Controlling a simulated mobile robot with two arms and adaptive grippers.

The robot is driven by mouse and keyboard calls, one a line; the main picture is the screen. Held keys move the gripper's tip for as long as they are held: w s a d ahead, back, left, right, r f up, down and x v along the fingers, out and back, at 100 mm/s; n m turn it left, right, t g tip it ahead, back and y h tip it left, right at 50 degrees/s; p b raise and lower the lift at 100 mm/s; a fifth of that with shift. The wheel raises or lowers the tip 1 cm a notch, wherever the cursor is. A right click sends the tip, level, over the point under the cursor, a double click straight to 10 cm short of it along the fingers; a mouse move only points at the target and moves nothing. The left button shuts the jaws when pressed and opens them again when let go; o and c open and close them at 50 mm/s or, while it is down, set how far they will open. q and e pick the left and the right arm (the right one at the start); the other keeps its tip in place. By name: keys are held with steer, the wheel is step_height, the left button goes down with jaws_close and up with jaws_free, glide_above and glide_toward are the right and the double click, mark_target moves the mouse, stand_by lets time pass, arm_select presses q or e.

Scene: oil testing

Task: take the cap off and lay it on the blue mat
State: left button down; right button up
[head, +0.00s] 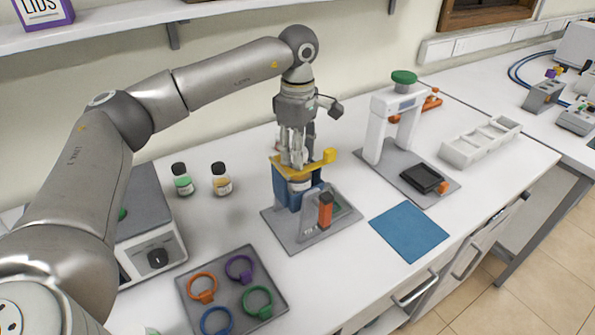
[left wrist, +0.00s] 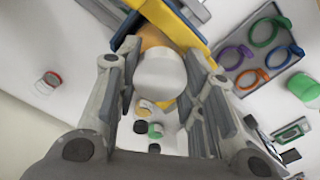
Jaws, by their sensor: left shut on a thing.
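My left gripper (head: 293,160) points down over a blue and yellow clamp stand (head: 283,192). In the left wrist view its two fingers are shut on a white cap (left wrist: 160,74). The cap appears to sit on an amber bottle (left wrist: 152,40) held in the clamp; I cannot tell if it is loose. In the head view the fingers and the yellow arm hide the cap and most of the bottle. The blue mat (head: 408,231) lies flat and bare on the bench, to the right of the clamp stand. My right gripper is not in view.
Two dark-capped bottles, one green (head: 183,182) and one amber (head: 221,182), stand left of the clamp. A tray of coloured rings (head: 263,275) lies in front. A white press (head: 388,130) and a compartment tray (head: 478,144) stand behind the mat.

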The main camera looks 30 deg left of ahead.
arm_select(q)
steer(key=shift+f, duration=0.3)
stand_by(0.4)
steer(key=shift+b, duration=0.45)
steer(key=shift+r, duration=0.1)
steer(key=c, duration=1.2)
jaws_free()
steer(key=shift+c, duration=0.2)
steer(key=shift+o, duration=1)
steer(key=shift+w, duration=0.1)
steer(key=shift+r, duration=0.1)
